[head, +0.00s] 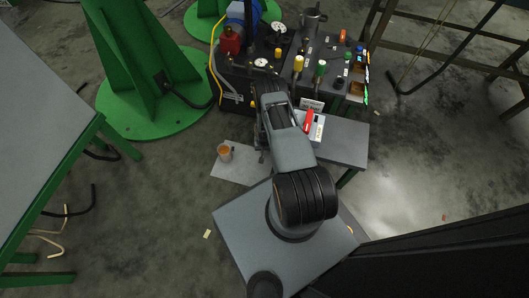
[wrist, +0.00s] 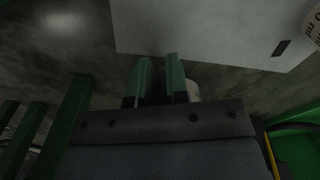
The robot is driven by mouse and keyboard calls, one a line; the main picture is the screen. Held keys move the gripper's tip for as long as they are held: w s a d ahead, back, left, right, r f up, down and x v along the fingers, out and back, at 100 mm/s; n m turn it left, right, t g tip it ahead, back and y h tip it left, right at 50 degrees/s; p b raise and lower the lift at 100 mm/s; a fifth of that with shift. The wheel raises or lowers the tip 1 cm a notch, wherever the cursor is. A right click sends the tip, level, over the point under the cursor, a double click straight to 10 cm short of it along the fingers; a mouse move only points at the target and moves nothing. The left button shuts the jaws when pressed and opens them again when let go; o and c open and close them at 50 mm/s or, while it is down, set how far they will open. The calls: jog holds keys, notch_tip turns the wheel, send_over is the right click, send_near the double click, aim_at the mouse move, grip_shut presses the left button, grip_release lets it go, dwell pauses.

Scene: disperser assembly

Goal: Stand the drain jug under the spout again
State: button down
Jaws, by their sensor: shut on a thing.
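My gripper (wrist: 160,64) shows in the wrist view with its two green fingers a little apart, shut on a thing. A pale rounded piece (wrist: 193,90), seemingly part of the drain jug, shows just behind the right finger; fingers and palm hide the rest, so its tilt cannot be told. In the head view my arm covers the gripper and what it holds, in front of the dark machine (head: 232,82). I cannot make out the spout.
A beige pail (head: 224,152) with orange contents stands on a pale sheet (head: 232,174) on the floor; its lettered side shows in the wrist view (wrist: 314,22). A grey table (head: 345,142) is right of my arm. A green pedestal (head: 150,95) stands left of the machine.

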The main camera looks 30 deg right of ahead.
notch_tip(320, 180, down, 2)
jog(key=shift+b, duration=0.35)
jog(key=shift+w+d+f, duration=0.15)
jog(key=shift+f, duration=0.15)
jog(key=c, duration=1.1)
grip_release()
